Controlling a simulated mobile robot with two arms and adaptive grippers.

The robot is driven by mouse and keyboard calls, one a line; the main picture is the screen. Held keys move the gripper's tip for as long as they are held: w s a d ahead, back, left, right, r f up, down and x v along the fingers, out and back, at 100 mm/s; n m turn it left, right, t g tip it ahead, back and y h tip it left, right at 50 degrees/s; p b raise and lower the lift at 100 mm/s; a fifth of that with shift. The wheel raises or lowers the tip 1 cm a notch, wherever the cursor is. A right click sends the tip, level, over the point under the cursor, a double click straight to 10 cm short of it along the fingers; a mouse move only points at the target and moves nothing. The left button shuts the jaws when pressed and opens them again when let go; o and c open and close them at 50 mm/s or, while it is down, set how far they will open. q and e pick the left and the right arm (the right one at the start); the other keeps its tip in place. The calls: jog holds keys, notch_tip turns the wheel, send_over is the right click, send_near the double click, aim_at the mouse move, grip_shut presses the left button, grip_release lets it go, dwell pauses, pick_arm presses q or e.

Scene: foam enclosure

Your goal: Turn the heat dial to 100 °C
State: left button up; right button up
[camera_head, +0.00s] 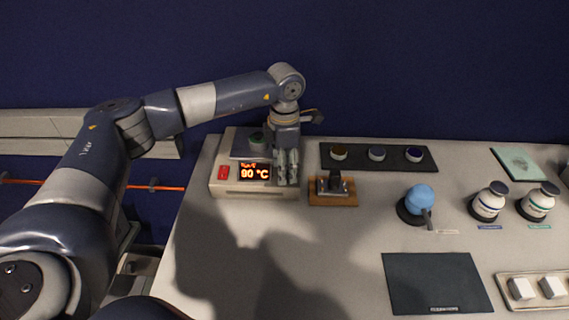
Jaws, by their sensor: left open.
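A beige heating device (228,188) stands at the back left of the table. Its display (254,172) glows orange and reads what looks like 90 °C, with smaller text above. A red switch (223,173) is left of the display. My left gripper (288,180) points down at the right part of the device's front. Its fingers are open and cover the place right of the display, so the heat dial is hidden. I cannot tell whether the fingers touch the dial. My right gripper is not in view.
A wooden block with a dark metal piece (333,190) stands just right of the device. Behind it is a black tray (430,161) with several round jars. A blue round flask (419,198), two white bottles (488,205), a dark mat (435,281) and a tray with white blocks (503,285) lie rightward.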

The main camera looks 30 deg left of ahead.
pick_arm(q)
jog(key=shift+f, duration=0.1)
jog(key=c, duration=1.1)
jog(key=shift+f+m+b, duration=0.15)
jog(key=shift+m+b, duration=0.45)
jog(key=shift+b, duration=0.05)
jog(key=shift+m+b, duration=0.4)
jog(key=shift+m, duration=0.5)
jog(key=shift+r, duration=0.2)
jog(key=o, duration=1.1)
